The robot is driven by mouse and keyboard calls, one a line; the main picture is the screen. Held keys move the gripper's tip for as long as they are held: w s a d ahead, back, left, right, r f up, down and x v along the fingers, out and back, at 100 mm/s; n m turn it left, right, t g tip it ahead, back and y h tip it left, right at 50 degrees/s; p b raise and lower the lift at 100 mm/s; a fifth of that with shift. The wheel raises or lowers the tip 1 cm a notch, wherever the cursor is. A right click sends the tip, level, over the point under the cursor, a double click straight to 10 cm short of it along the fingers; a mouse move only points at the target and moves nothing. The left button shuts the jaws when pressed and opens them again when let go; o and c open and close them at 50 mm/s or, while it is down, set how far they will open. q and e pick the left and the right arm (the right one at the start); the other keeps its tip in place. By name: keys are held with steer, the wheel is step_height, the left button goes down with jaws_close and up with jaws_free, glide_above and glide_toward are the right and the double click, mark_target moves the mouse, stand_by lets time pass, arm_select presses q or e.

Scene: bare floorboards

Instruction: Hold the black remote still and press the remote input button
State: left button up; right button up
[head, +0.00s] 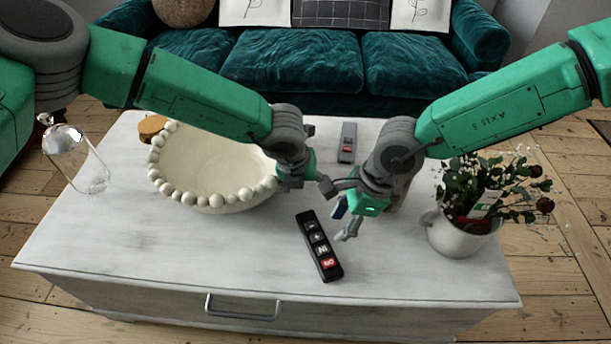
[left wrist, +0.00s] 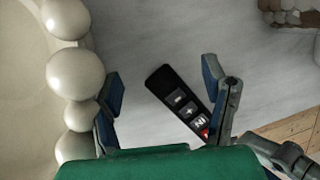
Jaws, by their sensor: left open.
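The black remote (head: 320,246) lies face up and slanted on the white table, with a minus, a plus, an "IN" button and a red button at its near end. My left gripper (head: 308,183) is open above and beyond the remote's far end. In the left wrist view the remote (left wrist: 178,100) shows between the spread fingers, beneath them, its red end partly hidden by the right finger. My right gripper (head: 345,220) is to the right of the remote, apart from it, with its fingers seemingly parted and empty.
A cream bowl with a beaded rim (head: 215,200) stands left of my left gripper. A grey remote (head: 347,142) lies at the back. A white pot with a plant (head: 455,238) stands right. A glass cloche (head: 75,160) is far left. The table's front left is clear.

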arm_select(q)
step_height(320, 180, up, 3)
steer(key=n+g, duration=0.1)
steer(key=n, duration=0.3)
steer(key=n+g+y, duration=0.2)
glide_above(306, 215)
steer(key=f, duration=0.4)
steer(key=shift+s+a+f, duration=0.1)
steer(key=shift+a+f, duration=0.05)
steer(key=shift+a, duration=0.05)
steer(key=f, duration=0.2)
steer(key=d+f, duration=0.1)
steer(key=f, duration=0.2)
steer(key=shift+f, duration=0.15)
steer(key=shift+a+f, duration=0.15)
steer(key=shift+f, duration=0.3)
steer(key=shift+a+f, duration=0.1)
steer(key=shift+a, duration=0.15)
arm_select(e)
steer(key=shift+d, duration=0.1)
arm_select(q)
steer(key=shift+d, duration=0.1)
steer(key=c, duration=1)
steer(key=shift+d, duration=0.15)
steer(key=c, duration=0.3)
arm_select(e)
steer(key=shift+d, duration=0.3)
steer(key=shift+a, duration=0.2)
